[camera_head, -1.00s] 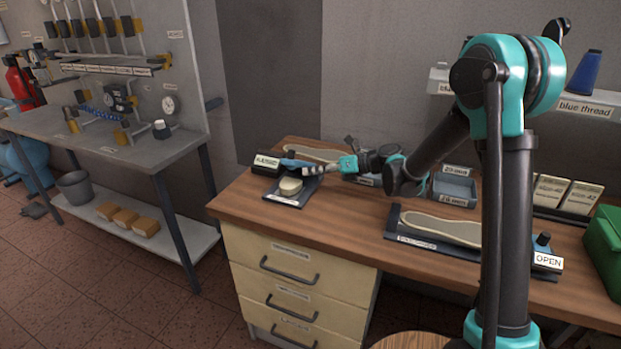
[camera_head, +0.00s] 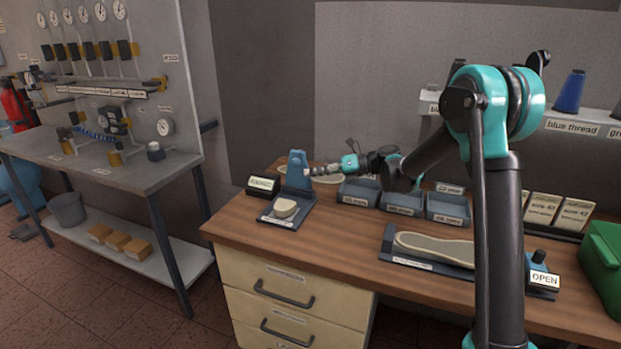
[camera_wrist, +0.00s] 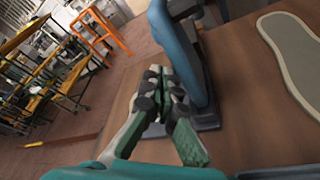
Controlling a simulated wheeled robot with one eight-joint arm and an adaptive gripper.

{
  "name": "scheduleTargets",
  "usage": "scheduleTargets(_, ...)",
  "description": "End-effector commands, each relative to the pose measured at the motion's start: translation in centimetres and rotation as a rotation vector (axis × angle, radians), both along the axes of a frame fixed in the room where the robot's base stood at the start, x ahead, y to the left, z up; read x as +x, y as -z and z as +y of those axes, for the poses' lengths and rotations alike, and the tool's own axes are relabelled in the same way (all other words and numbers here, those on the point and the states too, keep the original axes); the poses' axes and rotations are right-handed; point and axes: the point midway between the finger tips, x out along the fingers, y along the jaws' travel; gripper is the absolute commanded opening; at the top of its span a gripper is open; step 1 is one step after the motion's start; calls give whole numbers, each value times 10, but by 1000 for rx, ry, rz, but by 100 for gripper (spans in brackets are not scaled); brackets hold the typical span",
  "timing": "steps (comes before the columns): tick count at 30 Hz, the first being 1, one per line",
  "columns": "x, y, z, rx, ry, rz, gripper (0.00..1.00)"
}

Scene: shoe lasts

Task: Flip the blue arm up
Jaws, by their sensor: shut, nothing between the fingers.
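The blue arm (camera_head: 298,170) stands upright at the back of a dark base plate (camera_head: 272,219) on the wooden bench. A pale pad (camera_head: 285,208) sits on the plate in front of it. In the wrist view the blue arm (camera_wrist: 176,45) rises just beside my fingertips. My gripper (camera_head: 312,171) is to the right of the arm, very close to it; I cannot tell if they touch. In the wrist view my gripper (camera_wrist: 165,88) is shut and empty.
A labelled dark block (camera_head: 263,186) stands left of the plate. Grey bins (camera_head: 404,203) line the back of the bench. A sole on a dark plate (camera_head: 435,248) and a green box (camera_head: 603,256) lie to the right. Bare wood lies between the two plates.

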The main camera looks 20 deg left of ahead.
Motion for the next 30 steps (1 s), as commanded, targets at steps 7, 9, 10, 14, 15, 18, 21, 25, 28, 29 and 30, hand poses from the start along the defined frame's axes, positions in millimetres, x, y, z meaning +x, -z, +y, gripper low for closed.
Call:
scheduleTargets(7,15,0,-1,0,0,0,0)
scheduleTargets(9,17,0,-2,0,0,0,0)
scheduleTargets(10,18,0,-2,0,0,0,0)
scheduleTargets(14,22,1,-2,0,1,0,0)
scheduleTargets(15,23,1,-2,1,2,0,0)
scheduleTargets(18,25,1,-2,1,3,-1,0)
scheduleTargets(21,26,1,-2,0,5,-1,0)
scheduleTargets(25,27,1,-2,1,8,-2,0)
scheduleTargets(28,28,0,-3,2,8,-2,0)
scheduleTargets(29,28,0,-3,2,8,-2,0)
scheduleTargets(30,28,0,-3,2,8,-2,0)
